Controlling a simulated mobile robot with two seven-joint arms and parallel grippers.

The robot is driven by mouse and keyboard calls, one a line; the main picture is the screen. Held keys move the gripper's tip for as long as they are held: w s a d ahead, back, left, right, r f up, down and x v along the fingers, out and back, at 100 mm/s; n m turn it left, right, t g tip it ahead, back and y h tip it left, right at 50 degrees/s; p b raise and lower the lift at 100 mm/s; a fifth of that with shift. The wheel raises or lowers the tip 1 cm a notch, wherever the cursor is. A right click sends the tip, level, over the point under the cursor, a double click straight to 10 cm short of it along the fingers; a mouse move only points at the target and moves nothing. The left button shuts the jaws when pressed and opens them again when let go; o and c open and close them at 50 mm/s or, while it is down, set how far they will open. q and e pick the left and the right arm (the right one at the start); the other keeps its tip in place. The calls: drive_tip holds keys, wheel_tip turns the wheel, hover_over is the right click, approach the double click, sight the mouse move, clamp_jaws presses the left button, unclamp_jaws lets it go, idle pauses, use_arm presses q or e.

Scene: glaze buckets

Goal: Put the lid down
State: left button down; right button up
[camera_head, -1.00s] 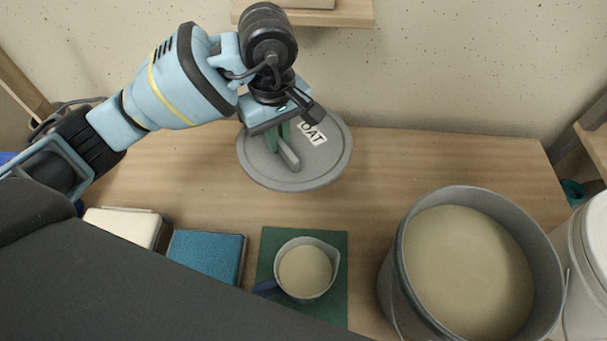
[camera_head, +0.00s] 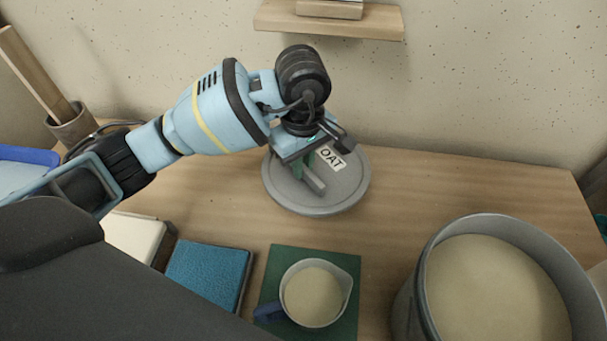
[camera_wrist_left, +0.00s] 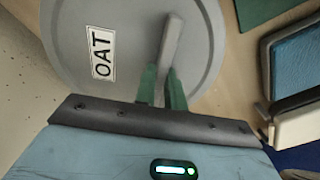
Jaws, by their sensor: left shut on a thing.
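The lid (camera_head: 345,190) is a grey round disc with a bar handle and a white label reading "OAT". It is at the back middle of the wooden table, low over it or on it; I cannot tell whether it touches. My left gripper (camera_head: 311,172) is above the lid, its green fingers shut on the bar handle. In the left wrist view the lid (camera_wrist_left: 85,20) fills the top, with the handle between the fingers (camera_wrist_left: 162,85). My right gripper is not in view.
A grey bucket (camera_head: 425,285) of pale glaze stands front right. A jug (camera_head: 345,283) of glaze stands on a green mat (camera_head: 290,258). Blue (camera_head: 208,270) and white (camera_head: 135,238) blocks lie at left. A wall shelf (camera_head: 375,22) is behind. The table right of the lid is clear.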

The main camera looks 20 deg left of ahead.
use_arm(q)
drive_tip(key=shift+f, duration=1.85)
drive_tip(key=shift+b, duration=0.3)
drive_tip(key=shift+f, duration=0.2)
drive_tip(key=c, duration=1.5)
unclamp_jaws()
drive_tip(key=shift+r, duration=0.1)
wheel_tip(320, 180, up, 12)
drive_tip(key=shift+r+p, duration=0.15)
drive_tip(key=shift+p, duration=0.6)
